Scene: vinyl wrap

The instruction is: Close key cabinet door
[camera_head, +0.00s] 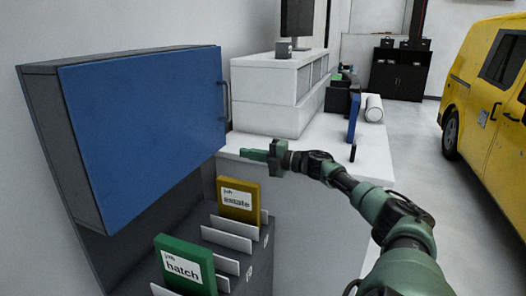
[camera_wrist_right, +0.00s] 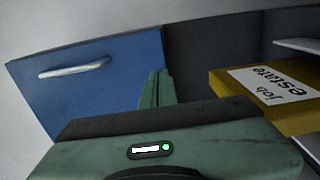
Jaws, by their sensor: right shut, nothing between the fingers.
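The key cabinet (camera_head: 42,68) is a dark grey box on the wall at the left of the head view. Its blue door (camera_head: 145,125) lies across its front, and I see no clear gap along the visible edges. The door's handle (camera_head: 226,100) is at its right edge; it also shows in the right wrist view (camera_wrist_right: 75,69). My right gripper (camera_head: 245,153) is green, shut and empty, with its fingertips near the door's lower right corner. The wrist view shows the fingers (camera_wrist_right: 154,88) in front of the door; I cannot tell whether they touch it. My left gripper is out of view.
Below the cabinet, a dark rack holds a yellow "estate" folder (camera_head: 239,200) and a green "hatch" folder (camera_head: 185,264). A white counter (camera_head: 375,150) behind my right arm bears a white drawer unit (camera_head: 270,95) and a white roll (camera_head: 374,107). A yellow van (camera_head: 485,80) stands at right.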

